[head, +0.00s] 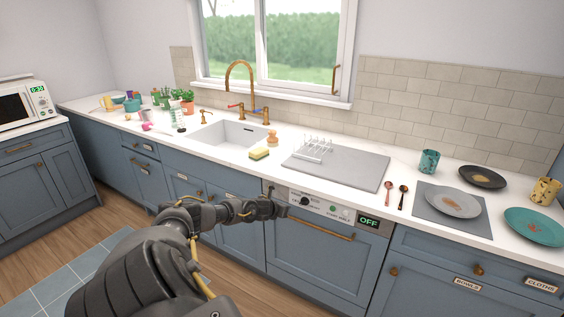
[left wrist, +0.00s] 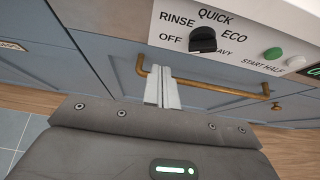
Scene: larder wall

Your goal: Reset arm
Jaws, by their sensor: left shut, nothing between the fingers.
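My left arm reaches in from the bottom of the head view, its gripper (head: 284,211) in front of the dishwasher's control panel (head: 318,206), at its left end. In the left wrist view the two pale fingers (left wrist: 162,86) are together and empty. They overlap the left end of the dishwasher's brass handle (left wrist: 205,84), below the black dial (left wrist: 203,40); I cannot tell whether they touch it. The dial is marked RINSE, QUICK, ECO, HEAVY and OFF. The display (head: 369,222) reads OFF. My right gripper is in neither view.
The white worktop (head: 238,168) runs above the blue cupboards. It bears a drying rack (head: 313,149), a yellow sponge (head: 259,153), a grey mat (head: 425,194), plates and cups. A sink (head: 228,135) lies behind. Wooden floor shows at the lower left.

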